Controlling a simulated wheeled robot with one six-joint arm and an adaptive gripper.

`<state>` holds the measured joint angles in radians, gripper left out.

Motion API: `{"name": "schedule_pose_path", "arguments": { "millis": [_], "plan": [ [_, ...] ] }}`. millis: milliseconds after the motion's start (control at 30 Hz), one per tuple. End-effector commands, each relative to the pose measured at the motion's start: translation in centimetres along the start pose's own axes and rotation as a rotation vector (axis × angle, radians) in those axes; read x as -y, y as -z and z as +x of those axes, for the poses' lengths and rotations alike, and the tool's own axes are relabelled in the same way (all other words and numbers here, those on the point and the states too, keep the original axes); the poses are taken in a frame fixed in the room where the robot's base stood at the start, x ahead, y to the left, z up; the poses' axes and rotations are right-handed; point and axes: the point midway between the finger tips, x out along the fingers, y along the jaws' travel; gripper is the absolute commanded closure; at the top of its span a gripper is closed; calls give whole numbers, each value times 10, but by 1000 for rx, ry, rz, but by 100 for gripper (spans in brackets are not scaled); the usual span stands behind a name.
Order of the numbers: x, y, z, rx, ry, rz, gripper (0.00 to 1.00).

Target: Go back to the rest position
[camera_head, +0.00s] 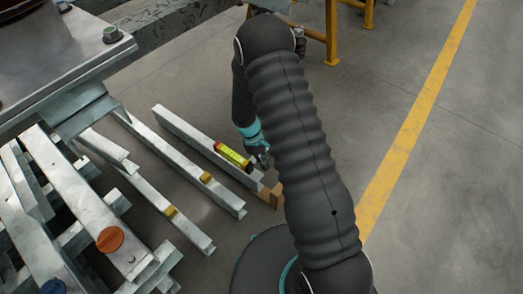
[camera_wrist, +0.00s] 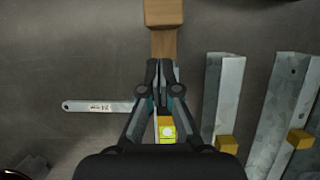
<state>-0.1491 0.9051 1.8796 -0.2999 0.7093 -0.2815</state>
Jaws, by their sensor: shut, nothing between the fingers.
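My gripper (camera_head: 262,158) hangs at the end of my dark arm, beside the near end of a metal beam in the head view. In the wrist view my gripper (camera_wrist: 161,66) has its fingertips together with nothing between them. A yellow and red block-like tool (camera_head: 233,156) lies on the beam, just left of the gripper. Part of a yellow-green thing (camera_wrist: 167,132) shows between the finger linkages in the wrist view; the gripper body hides the rest.
A wooden piece (camera_head: 270,194) is below the gripper; a wooden block (camera_wrist: 165,12) shows ahead in the wrist view. A flat metal bar (camera_wrist: 97,106) lies left. Galvanised beams (camera_head: 190,170) and a metal frame (camera_head: 75,200) fill the left. Floor right of my arm is clear.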

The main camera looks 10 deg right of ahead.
Motion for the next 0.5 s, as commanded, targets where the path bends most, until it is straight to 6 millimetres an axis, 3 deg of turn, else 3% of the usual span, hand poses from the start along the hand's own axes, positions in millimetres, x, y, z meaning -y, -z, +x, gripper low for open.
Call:
{"name": "schedule_pose_path", "arguments": {
  "millis": [333,433,500],
  "plan": [
    [3,-2,-2,11,6,37,100],
    [18,-20,7,61,45,92,100],
    [29,-36,0,82,66,138,100]
  ]
}}
